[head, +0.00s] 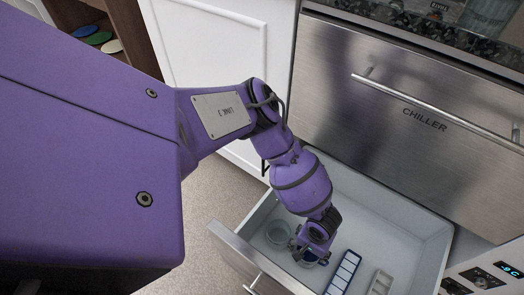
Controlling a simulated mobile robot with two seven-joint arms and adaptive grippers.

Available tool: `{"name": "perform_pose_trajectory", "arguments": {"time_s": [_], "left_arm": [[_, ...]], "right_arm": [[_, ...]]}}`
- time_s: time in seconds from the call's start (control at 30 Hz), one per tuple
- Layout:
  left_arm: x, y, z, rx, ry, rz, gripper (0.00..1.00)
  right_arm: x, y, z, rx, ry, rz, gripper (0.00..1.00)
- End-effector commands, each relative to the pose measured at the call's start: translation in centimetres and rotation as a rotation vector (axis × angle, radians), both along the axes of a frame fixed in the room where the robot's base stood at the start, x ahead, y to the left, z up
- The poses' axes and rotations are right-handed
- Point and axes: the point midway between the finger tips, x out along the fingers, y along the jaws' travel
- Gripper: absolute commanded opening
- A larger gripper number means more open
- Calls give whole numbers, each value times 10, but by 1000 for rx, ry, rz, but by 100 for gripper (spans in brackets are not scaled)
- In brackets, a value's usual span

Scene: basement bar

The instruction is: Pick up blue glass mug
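My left gripper (309,252) reaches down into the open drawer (402,216) under the chiller, near the drawer's front side. A small round blue object (309,263), which looks like the blue glass mug, sits directly below and around the fingertips. Most of it is hidden by the gripper, and I cannot tell whether the fingers touch it or how far apart they are. My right gripper is out of view.
A clear glass (278,233) stands just left of the gripper in the drawer. A blue-and-white ice tray (343,272) and a pale tray (380,283) lie to the right. The chiller front (410,100) with its long handle (440,112) rises behind. The drawer's back right is clear.

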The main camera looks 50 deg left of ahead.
Motion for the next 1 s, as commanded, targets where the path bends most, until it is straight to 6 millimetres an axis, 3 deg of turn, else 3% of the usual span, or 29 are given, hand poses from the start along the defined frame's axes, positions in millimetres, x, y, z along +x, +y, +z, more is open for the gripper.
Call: {"name": "perform_pose_trajectory", "arguments": {"time_s": [0.1,0.23,0.57,0.87,1.0], "left_arm": [[0,-3,-23,-1,0,-7,69],[0,-3,-39,-1,-1,-3,69],[0,-3,-43,-2,-3,-2,69],[-1,-3,-43,-1,-3,-3,29],[-1,-3,-43,-3,-2,-2,26]], "right_arm": [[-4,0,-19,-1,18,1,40],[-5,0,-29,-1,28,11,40],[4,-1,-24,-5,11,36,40],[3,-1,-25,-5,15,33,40],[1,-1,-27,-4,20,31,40]]}}
